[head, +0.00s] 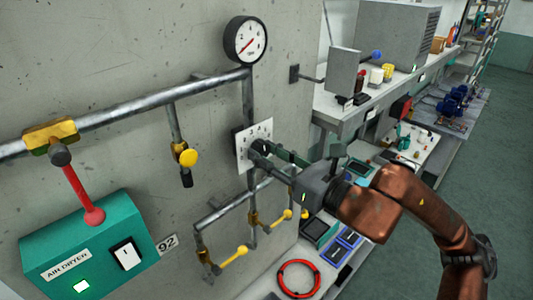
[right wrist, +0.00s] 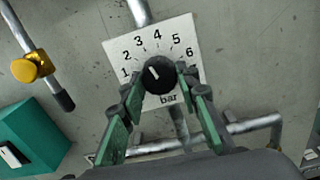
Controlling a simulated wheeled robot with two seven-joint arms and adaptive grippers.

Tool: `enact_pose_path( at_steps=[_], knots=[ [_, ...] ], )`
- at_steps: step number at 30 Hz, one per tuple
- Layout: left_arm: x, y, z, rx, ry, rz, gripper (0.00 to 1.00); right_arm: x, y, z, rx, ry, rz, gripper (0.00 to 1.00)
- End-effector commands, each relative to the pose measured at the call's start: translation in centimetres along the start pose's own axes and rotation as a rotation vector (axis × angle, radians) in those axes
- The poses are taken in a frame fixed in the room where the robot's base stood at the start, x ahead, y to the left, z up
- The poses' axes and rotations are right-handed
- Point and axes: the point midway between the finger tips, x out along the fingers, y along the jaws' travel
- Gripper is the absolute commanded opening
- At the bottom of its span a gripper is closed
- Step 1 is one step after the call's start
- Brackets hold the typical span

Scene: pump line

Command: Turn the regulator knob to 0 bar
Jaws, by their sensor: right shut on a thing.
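The regulator knob (right wrist: 159,75) is black and round, with a white pointer mark that points up and left, roughly toward the 2 and 3. I cannot read an exact value. It sits on a white dial plate (right wrist: 183,33) printed 1 to 6 and "bar"; the plate also shows on the wall in the head view (head: 242,155). My right gripper (right wrist: 157,82) is shut on the knob, one green-and-black finger on each side. In the head view my right gripper (head: 266,148) reaches the knob from the right and partly hides it. My left gripper is not in view.
A round pressure gauge (head: 245,41) is above the dial on the pipe. Yellow-handled valves (head: 188,157) are left of and below it. A green air dryer box (head: 88,246) is at lower left. A workbench (head: 355,118) with items stands at right, near my arm.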

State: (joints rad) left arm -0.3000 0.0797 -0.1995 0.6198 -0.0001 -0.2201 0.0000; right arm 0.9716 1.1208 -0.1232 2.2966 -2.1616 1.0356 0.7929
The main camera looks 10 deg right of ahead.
Motion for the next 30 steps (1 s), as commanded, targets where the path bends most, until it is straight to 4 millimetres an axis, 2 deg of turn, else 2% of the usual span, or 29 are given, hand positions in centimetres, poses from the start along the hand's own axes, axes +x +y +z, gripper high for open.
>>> enact_pose_path(
  at_steps=[7, 14, 20, 30],
  knots=[
    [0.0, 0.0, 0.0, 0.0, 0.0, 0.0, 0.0, 0.0, 0.0, 0.0, 0.0, 0.0, 0.0, 0.05],
    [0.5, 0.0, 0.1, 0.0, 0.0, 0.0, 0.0, 0.0, 0.0, -0.1, -0.022, 0.0, 0.001, 0.05],
    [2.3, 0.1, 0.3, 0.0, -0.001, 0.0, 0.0, 0.0, -0.1, -0.3, -0.107, -0.001, 0.0, 0.05],
    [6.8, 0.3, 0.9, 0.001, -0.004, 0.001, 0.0, 0.0, -0.1, -0.5, -0.394, -0.001, 0.001, 0.05]
  ],
)
